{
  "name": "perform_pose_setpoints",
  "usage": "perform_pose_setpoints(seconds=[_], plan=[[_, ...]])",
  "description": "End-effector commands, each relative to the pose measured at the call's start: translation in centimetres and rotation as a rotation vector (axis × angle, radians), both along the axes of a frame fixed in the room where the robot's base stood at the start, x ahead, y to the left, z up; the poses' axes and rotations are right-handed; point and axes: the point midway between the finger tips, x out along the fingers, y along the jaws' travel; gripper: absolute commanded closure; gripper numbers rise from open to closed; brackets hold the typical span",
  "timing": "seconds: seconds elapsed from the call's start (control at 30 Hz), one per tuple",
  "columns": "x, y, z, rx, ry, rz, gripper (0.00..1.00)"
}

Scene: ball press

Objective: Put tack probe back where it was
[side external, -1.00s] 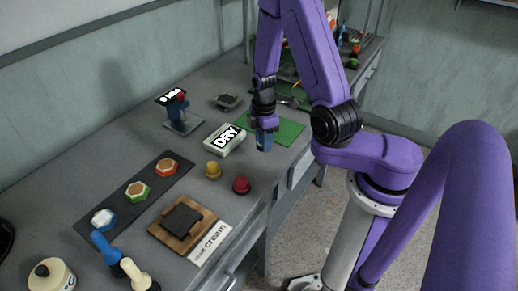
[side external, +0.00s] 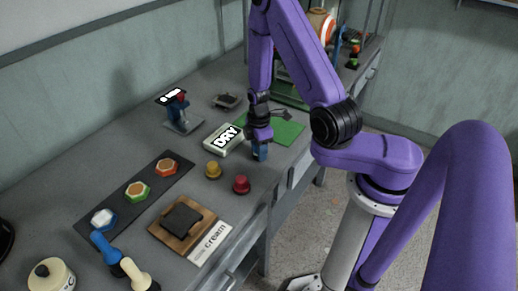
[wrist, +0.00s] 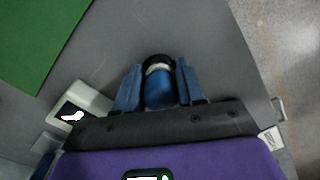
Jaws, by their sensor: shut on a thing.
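My gripper (side external: 260,153) is shut on a blue cylinder, which I take to be the tack probe (wrist: 159,88). In the wrist view the probe has a pale ring and a dark round end, and it sits between my two blue fingers. In the side view the gripper points down just right of the DRY sign, near the near edge of the green mat (side external: 281,132). The probe is mostly hidden by the fingers there, and I cannot tell whether it touches the table.
The white DRY box (side external: 224,140) stands close on the left. A yellow button (side external: 213,170) and a red button (side external: 241,184) are nearer the camera. A blue stand with a display (side external: 180,115) is farther left. Bare grey table (wrist: 215,50) lies around the probe.

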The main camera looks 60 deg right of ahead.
Motion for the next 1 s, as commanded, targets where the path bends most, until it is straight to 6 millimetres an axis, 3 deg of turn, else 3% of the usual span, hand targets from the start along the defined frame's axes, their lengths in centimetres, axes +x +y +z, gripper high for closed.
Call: perform_pose_setpoints(seconds=[0.1,0.13,0.2,0.63,1.0], plan=[[0.0,0.0,-0.3,0.001,0.001,0.000,0.86],[0.0,0.0,-0.3,0.000,0.000,0.000,0.55],[0.0,0.0,-0.3,0.000,0.000,0.000,0.36],[0.0,0.0,0.4,-0.001,-0.002,0.000,0.36],[0.1,-0.1,5.2,-0.002,-0.005,-0.001,0.36]])
